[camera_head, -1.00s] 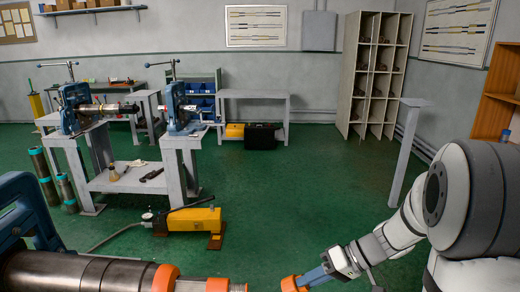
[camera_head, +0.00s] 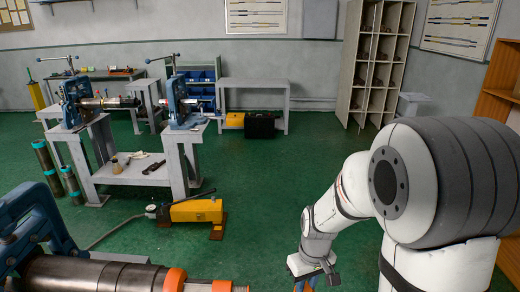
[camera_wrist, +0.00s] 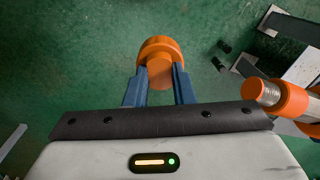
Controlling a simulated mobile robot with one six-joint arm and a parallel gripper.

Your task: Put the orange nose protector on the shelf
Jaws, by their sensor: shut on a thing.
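The orange nose protector (camera_wrist: 159,62) is a short round cap held between the two blue fingers of my gripper (camera_wrist: 157,84) in the wrist view. My gripper is shut on it, and green floor shows beyond. In the head view my gripper (camera_head: 308,284) is at the bottom edge, pointing down, and its fingertips and the protector are mostly out of frame. A wooden shelf unit (camera_head: 498,92) stands at the right edge, partly hidden by my arm.
A pipe with orange rings (camera_head: 90,275) lies in a blue vise (camera_head: 35,215) at lower left; its orange end (camera_wrist: 290,98) shows in the wrist view. A yellow pump (camera_head: 197,210) stands on the floor. A pale cubby rack (camera_head: 352,62) stands at the back. The middle floor is clear.

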